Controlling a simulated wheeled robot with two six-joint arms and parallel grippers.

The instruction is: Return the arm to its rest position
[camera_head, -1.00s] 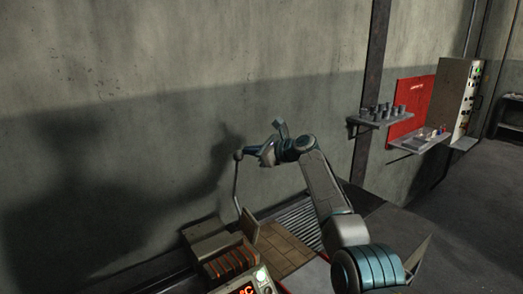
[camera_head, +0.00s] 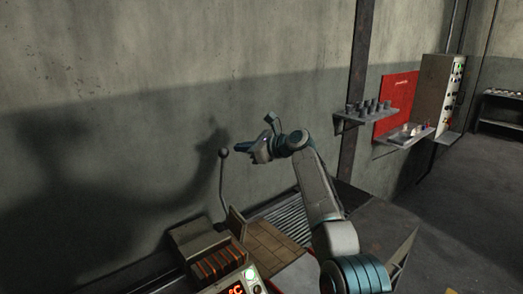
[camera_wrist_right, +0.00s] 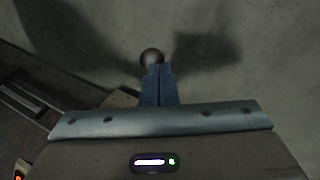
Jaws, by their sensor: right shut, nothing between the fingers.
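My right arm reaches up in the head view, and its gripper (camera_head: 238,147) points left with its fingers shut and empty. In the right wrist view the two blue fingers (camera_wrist_right: 159,70) are pressed together. A thin lever with a dark ball knob (camera_head: 224,153) stands nearly upright just left of the fingertips, with a small gap in the head view. The knob also shows in the right wrist view (camera_wrist_right: 152,56), just beyond the fingertips. My left gripper is not in view.
A wall shelf with several grey cups (camera_head: 365,116), a red panel (camera_head: 396,103) and a control cabinet (camera_head: 441,92) are at right.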

